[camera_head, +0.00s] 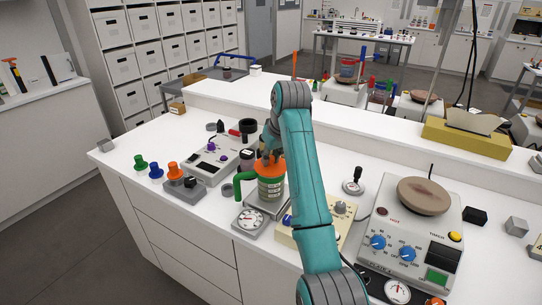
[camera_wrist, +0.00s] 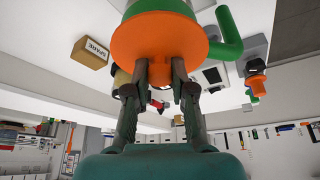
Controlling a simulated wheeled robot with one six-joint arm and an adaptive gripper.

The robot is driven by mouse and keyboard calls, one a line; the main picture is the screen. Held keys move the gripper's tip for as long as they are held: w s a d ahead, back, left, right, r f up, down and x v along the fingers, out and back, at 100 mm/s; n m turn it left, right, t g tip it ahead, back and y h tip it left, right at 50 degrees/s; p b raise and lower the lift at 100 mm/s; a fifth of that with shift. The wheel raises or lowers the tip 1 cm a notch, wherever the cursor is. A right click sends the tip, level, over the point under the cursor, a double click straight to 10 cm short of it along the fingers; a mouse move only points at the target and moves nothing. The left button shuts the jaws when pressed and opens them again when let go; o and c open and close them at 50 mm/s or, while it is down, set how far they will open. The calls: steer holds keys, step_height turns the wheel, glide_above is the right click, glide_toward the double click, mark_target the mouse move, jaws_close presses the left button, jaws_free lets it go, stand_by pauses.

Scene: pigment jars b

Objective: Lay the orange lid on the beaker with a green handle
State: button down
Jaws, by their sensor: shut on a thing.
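The orange lid (camera_head: 262,165) is in the grip of my gripper (camera_head: 269,150), right at the mouth of the beaker (camera_head: 270,188). The beaker is upright, with a green band and a green handle (camera_head: 240,184) on its left side. In the wrist view the lid (camera_wrist: 152,42) is a wide orange disc between me and the beaker. My two fingers (camera_wrist: 166,72) close on its grip from both sides, and the green handle (camera_wrist: 230,38) shows at the right. The lid looks level and roughly centred over the beaker; I cannot tell whether its rim touches.
A dial gauge (camera_head: 249,221) stands in front of the beaker. Green (camera_head: 140,162), blue (camera_head: 156,171) and orange (camera_head: 174,171) knobbed pieces stand to the left, beside a grey instrument (camera_head: 213,158). A hot-plate unit (camera_head: 411,233) fills the right. The front left counter is bare.

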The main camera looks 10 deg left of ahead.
steer(key=shift+f, duration=0.2)
steer(key=c, duration=0.9)
jaws_free()
steer(key=shift+r, duration=0.1)
steer(key=shift+r, duration=2.9)
